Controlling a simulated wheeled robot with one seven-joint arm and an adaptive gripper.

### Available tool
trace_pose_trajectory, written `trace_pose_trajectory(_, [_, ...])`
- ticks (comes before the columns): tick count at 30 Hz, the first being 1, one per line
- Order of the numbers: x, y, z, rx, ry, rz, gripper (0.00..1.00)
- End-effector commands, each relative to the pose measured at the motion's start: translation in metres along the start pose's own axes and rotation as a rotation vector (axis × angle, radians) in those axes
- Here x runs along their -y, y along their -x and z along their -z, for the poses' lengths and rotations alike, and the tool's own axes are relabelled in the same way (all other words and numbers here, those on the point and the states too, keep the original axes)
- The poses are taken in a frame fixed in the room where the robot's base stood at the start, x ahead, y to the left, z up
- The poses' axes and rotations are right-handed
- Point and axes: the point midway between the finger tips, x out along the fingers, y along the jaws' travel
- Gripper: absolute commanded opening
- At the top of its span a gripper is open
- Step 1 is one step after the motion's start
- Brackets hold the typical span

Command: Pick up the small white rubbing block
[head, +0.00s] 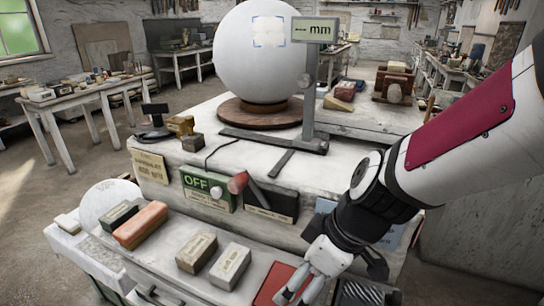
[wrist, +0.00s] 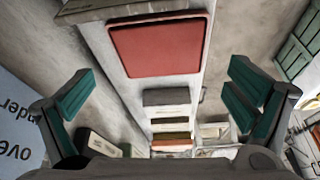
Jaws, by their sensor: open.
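A small white block (head: 230,265) with dark lettering on top lies on the front ledge, just right of a grey-brown block (head: 197,251). In the wrist view the white block (wrist: 168,110) is the nearest of a row of blocks, beyond the red pad. My gripper (head: 298,294) is low at the right end of the ledge, over or near the red pad (head: 278,283), to the right of the white block and apart from it. In the wrist view my gripper (wrist: 161,72) has its two green-padded fingers wide apart with nothing between them.
An orange block (head: 140,226) and a dark block (head: 119,215) lie farther left on the ledge. Behind it stand a green OFF box (head: 206,190), a red-ended lever (head: 238,183), a gauge post (head: 308,110) and a large white sphere (head: 250,65) on a turntable.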

Motion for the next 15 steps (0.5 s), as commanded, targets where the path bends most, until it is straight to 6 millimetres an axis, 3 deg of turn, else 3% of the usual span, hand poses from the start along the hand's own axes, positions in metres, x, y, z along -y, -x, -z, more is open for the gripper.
trace_pose_trajectory(3, [0.002,-0.021,0.005,-0.006,0.075,0.026,0.98])
trace_pose_trajectory(8, [0.004,-0.031,0.013,-0.011,0.115,0.034,0.98])
trace_pose_trajectory(15, [0.01,-0.044,0.051,-0.01,0.12,0.037,0.98])
